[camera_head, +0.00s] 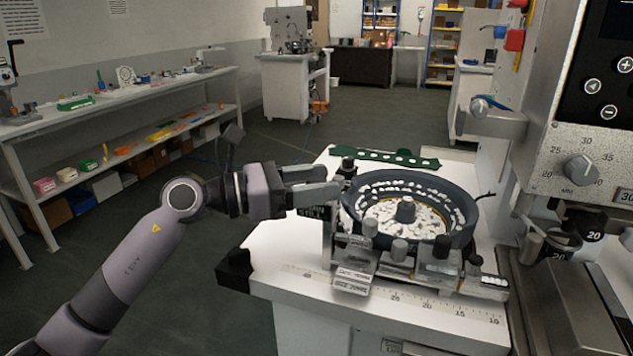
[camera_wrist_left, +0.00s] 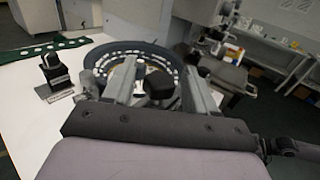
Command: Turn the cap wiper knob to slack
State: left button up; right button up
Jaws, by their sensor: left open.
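A dark round bowl feeder (camera_head: 466,228) stands on the white machine top, with white pieces on its ring and floor. It also shows in the left wrist view (camera_wrist_left: 171,62). Several small knobs stand around it: a black one (camera_head: 347,166) at the back left and grey-topped ones along the front, such as this knob (camera_head: 399,249). Their labels are too small to read, so I cannot tell which is the cap wiper knob. My left gripper (camera_head: 335,190) is open at the bowl's left side. In the wrist view, a black knob (camera_wrist_left: 159,84) appears between its fingers; contact is unclear.
A green slotted strip (camera_head: 395,158) lies behind the bowl. A ruler scale (camera_head: 428,304) runs along the front edge. A grey machine with a dial (camera_head: 580,168) stands close on the right. A shelf bench (camera_head: 130,105) stands at the far left; the floor between is clear.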

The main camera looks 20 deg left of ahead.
pick_arm(q)
jog(key=b+v, duration=0.1)
jog(key=v, duration=0.6)
jog(key=shift+b, duration=0.35)
